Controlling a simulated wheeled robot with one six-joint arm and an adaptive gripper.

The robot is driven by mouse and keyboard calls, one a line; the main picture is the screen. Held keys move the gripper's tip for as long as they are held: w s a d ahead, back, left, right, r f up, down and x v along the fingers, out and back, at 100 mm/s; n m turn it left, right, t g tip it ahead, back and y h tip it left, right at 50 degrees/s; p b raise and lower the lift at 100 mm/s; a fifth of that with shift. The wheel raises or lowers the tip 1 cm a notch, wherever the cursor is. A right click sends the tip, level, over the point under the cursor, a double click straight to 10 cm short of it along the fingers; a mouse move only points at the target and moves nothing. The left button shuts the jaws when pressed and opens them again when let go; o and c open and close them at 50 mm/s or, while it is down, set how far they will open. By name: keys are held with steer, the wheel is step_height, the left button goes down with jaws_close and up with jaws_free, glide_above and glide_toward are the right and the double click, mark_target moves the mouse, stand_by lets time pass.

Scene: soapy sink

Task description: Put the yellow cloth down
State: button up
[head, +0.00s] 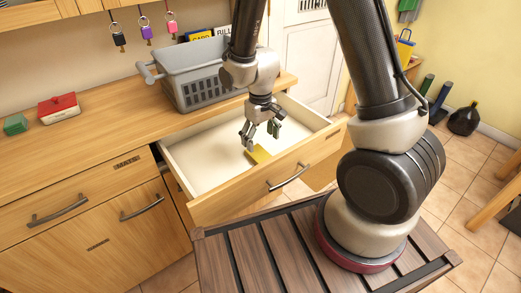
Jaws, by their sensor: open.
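The yellow cloth (259,154) lies flat on the white floor of an open drawer (205,165), toward the drawer's front right. My gripper (259,140) is open above the cloth, with its fingers pointing down into the drawer. The fingers partly overlap the view of the cloth's far edge. The gap between the fingertips and the cloth is too small to tell from this view.
A grey plastic basket (205,80) stands on the counter behind the drawer. The drawer's wooden front (240,193) rises before the cloth. The drawer's left part is bare.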

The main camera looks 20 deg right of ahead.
step_height(320, 180, up, 5)
step_height(320, 180, up, 15)
steer(key=m+t, duration=0.2)
glide_above(260, 155)
steer(key=s+d, duration=0.5)
steer(key=d, duration=0.3)
steer(key=s+d+r+t, duration=0.1)
steer(key=s+d+r, duration=0.2)
steer(key=s, duration=0.4)
steer(key=s+d+r+m+t, duration=0.1)
steer(key=s+d+r, duration=0.3)
steer(key=s+r, duration=0.2)
steer(key=shift+s+m, duration=0.3)
steer(key=shift+s, duration=0.05)
